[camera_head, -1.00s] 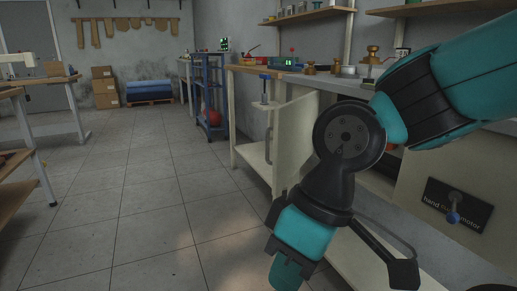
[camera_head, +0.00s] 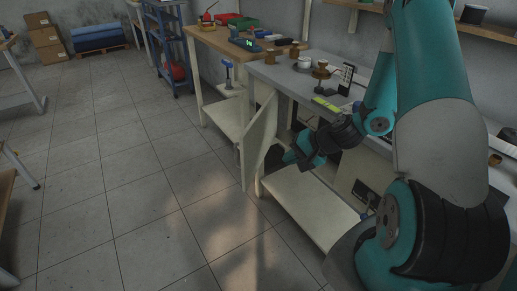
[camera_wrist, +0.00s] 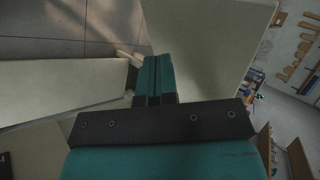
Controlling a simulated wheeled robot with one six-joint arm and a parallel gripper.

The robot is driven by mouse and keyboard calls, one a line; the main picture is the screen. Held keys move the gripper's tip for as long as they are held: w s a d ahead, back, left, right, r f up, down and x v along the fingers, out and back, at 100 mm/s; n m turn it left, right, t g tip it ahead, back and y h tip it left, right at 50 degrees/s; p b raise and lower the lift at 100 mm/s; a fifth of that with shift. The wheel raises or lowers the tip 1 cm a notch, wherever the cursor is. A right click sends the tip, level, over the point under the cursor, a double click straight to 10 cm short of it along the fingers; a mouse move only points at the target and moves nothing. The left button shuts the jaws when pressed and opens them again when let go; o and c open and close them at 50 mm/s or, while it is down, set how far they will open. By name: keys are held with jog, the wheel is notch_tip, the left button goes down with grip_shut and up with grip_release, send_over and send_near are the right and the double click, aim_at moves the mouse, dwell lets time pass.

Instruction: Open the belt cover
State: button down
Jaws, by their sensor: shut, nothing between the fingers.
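A cream hinged panel (camera_head: 261,140), which looks like the belt cover, stands swung out from the front of the grey-topped bench. Its near edge points toward the open floor. It also fills the upper middle of the wrist view (camera_wrist: 205,40). My gripper (camera_head: 292,158) is just right of the panel, on its inner side, in front of the bench's open lower space. In the wrist view my teal fingers (camera_wrist: 153,78) are together and empty, close to the panel's face. I cannot tell whether they touch it. No label on the panel is readable.
A pale lower shelf (camera_head: 310,205) lies under my gripper. A dark plate (camera_head: 364,194) is on the bench front, partly behind my arm. The grey bench top (camera_head: 285,80) holds brass and dark parts. The tiled floor (camera_head: 150,200) left of the panel is clear.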

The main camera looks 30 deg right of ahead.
aim_at(247, 168)
jog(key=x, duration=0.8)
jog(key=w+r+x, duration=0.1)
jog(key=x, duration=0.3)
jog(key=shift+a+r+p, duration=0.2)
jog(key=shift+a+p, duration=0.1)
jog(key=shift+w+a+f, duration=0.1)
jog(key=shift+w+a, duration=0.3)
jog(key=shift+w, duration=0.1)
